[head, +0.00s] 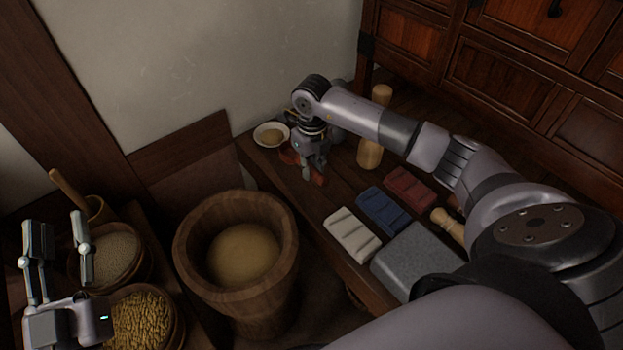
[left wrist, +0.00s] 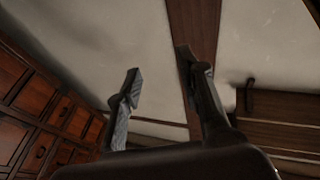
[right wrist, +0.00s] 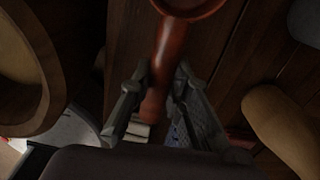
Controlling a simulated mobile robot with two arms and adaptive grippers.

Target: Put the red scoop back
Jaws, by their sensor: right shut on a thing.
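The red scoop (head: 289,155) is in my right gripper (head: 313,174), over the far end of the wooden bench. In the right wrist view the fingers close on both sides of the red scoop's handle (right wrist: 166,50), with part of its bowl at the top edge. I cannot tell whether the scoop touches the bench. A red grooved block (head: 410,187) lies on the bench to the right, beyond a blue block (head: 383,209) and a white block (head: 352,235). My left gripper (head: 58,236) is open and empty, near the grain bowls; its spread fingers show in the left wrist view (left wrist: 160,78).
A small bowl of meal (head: 271,134) stands behind the scoop. A wooden pestle (head: 370,150) stands upright between my right gripper and the red block. A grey stone slab (head: 418,260) lies at the near end. A wooden bucket (head: 286,250) stands left of the bench.

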